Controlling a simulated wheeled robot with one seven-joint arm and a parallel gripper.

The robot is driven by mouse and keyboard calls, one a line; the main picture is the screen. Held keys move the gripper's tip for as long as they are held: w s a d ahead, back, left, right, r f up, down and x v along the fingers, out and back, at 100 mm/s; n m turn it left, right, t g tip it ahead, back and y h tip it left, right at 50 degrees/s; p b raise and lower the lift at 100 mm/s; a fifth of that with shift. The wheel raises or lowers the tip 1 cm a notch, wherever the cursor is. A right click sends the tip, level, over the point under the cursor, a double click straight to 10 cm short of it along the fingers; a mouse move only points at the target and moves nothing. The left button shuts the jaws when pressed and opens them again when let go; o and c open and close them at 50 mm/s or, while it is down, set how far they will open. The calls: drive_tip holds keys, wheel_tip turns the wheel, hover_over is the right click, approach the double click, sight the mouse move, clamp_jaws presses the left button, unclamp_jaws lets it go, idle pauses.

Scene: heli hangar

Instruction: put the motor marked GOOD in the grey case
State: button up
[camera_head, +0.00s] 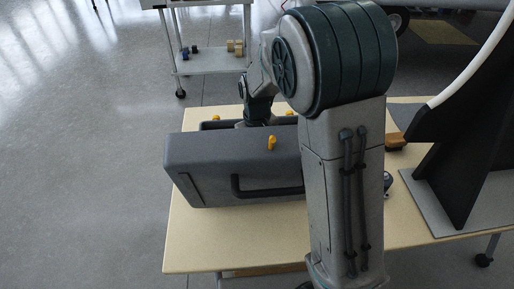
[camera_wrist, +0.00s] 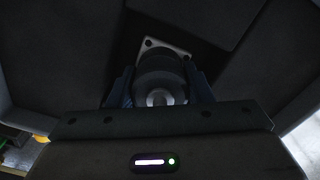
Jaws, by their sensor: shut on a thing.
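The grey case (camera_head: 235,165) stands on the table with its handle side facing me and orange latches on it. My arm reaches over it, and my gripper is hidden behind its near wall in the head view. In the wrist view my gripper (camera_wrist: 160,88) is shut on a dark round motor (camera_wrist: 161,64) with a pale plate at its far end. Dark grey padded surfaces (camera_wrist: 75,55) of the case surround the motor. Whether the motor touches the bottom I cannot tell. No GOOD mark is readable on it.
The wooden table (camera_head: 205,240) is bare in front of the case. A small dark-and-silver part (camera_head: 388,184) lies right of my arm, partly hidden. An orange-brown block (camera_head: 396,142) is behind it. A tall black stand (camera_head: 465,150) fills the right. A cart (camera_head: 212,62) stands behind.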

drive_tip(key=shift+f, duration=0.15)
drive_tip(key=o, duration=1.3)
wheel_tip(320, 180, up, 12)
drive_tip(key=shift+r+p, duration=0.25)
drive_tip(key=shift+p, duration=0.6)
